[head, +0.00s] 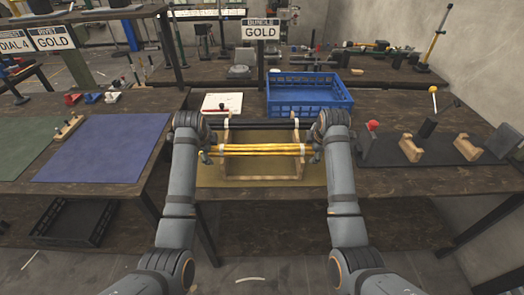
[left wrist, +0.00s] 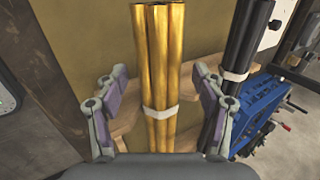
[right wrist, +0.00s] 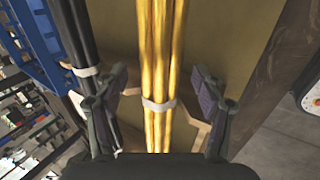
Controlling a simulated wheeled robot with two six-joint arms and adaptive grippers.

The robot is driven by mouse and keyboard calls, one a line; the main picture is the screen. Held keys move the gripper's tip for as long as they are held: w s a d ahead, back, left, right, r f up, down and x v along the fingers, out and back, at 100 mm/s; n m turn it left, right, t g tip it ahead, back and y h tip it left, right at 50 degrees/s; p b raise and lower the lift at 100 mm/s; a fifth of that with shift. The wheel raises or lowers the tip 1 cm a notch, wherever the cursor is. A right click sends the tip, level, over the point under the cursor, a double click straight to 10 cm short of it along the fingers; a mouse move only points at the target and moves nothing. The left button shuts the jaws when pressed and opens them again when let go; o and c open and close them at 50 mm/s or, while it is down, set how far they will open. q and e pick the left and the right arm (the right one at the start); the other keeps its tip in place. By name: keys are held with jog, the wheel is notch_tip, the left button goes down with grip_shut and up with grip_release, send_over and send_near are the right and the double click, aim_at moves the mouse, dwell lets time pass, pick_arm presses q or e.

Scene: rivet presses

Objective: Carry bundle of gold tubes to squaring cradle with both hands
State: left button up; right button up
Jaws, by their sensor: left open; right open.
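The bundle of gold tubes (head: 262,149) lies level across a wooden rack (head: 262,178) in front of me, with pale bands around it. It also shows in the left wrist view (left wrist: 158,60) and the right wrist view (right wrist: 158,60). My left gripper (head: 208,153) is open at the bundle's left end, its fingers on either side of the tubes. My right gripper (head: 315,152) is open at the right end, also astride the tubes. What looks like the squaring cradle, a dark plate (head: 385,152) with two notched wooden blocks (head: 411,148), stands at the right.
A bundle of black tubes (left wrist: 240,52) lies on the rack just behind the gold one. A blue crate (head: 310,92) and a white board (head: 221,103) stand behind. A red knob (head: 373,125) is right of my right gripper.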

pick_arm(q)
jog(key=shift+w+f, duration=0.15)
jog(key=shift+f, duration=0.1)
pick_arm(e)
jog(key=shift+w+f, duration=0.15)
jog(key=shift+f, duration=0.1)
pick_arm(q)
jog(key=shift+c, duration=0.4)
pick_arm(e)
jog(key=shift+c, duration=0.4)
pick_arm(q)
grip_shut()
pick_arm(e)
grip_shut()
pick_arm(q)
jog(key=shift+r, duration=0.1)
pick_arm(e)
jog(key=shift+r, duration=0.1)
